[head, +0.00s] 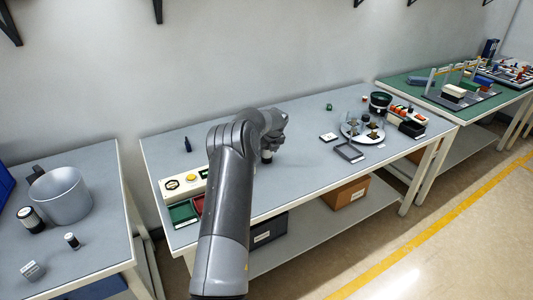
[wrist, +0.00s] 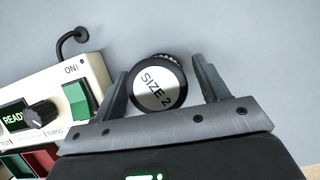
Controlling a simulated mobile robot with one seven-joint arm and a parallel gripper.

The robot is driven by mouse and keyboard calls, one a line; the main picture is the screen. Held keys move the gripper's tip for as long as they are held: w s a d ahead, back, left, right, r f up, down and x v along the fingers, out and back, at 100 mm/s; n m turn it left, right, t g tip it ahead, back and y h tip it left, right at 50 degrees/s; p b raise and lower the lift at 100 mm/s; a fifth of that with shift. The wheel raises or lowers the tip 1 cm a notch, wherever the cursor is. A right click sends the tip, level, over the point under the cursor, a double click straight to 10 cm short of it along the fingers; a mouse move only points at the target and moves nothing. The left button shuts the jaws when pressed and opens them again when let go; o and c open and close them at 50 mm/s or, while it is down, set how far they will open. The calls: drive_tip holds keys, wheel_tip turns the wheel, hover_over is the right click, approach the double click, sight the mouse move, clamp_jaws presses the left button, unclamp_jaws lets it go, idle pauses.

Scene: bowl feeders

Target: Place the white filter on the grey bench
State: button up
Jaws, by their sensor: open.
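A round piece with a black ribbed rim and a white top marked "SIZE 2" (wrist: 160,86) stands on a grey surface in the wrist view. I cannot tell for certain whether it is the white filter. My gripper (wrist: 160,68) is open, with one finger on each side of the piece and gaps visible. In the head view my gripper (head: 270,143) is low over the middle grey bench (head: 300,180), and a small dark and white piece (head: 267,157) shows just under it. My arm hides part of the bench.
A control box (wrist: 62,105) with a green switch and black knob stands left of the gripper. The middle bench holds a clear round dish (head: 352,131) and a grey square tray (head: 349,153) to the right. Another grey-topped bench (head: 100,225) at left carries a metal bowl (head: 62,200).

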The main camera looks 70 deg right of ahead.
drive_tip(key=v, duration=1.1)
